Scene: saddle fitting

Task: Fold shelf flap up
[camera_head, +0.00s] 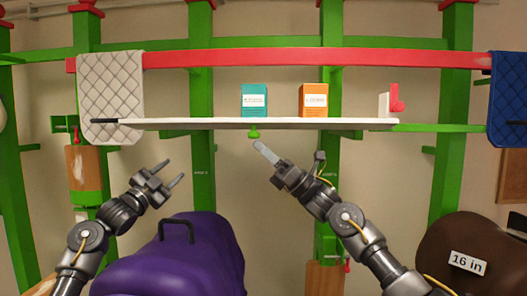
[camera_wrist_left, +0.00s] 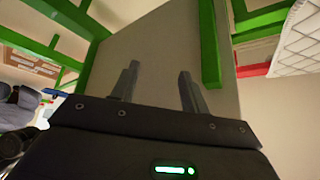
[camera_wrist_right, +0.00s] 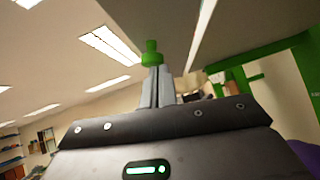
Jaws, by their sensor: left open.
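The white shelf board (camera_head: 210,124), seen nearly edge-on, lies level across the middle of the head view. A small green knob (camera_head: 253,133) hangs under its front; it also shows in the right wrist view (camera_wrist_right: 152,58). My right gripper (camera_head: 259,146) is shut, its fingers together, with the tips just below the knob. They touch it or nearly touch it; I cannot tell which. I see no knob between the fingers. My left gripper (camera_head: 174,175) is open and empty, below and left of the shelf, pointing up and right.
A teal box (camera_head: 254,99) and an orange box (camera_head: 314,99) stand on the shelf. A red and white piece (camera_head: 391,101) stands at its right end. Quilted pads hang from the red rail (camera_head: 280,57).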

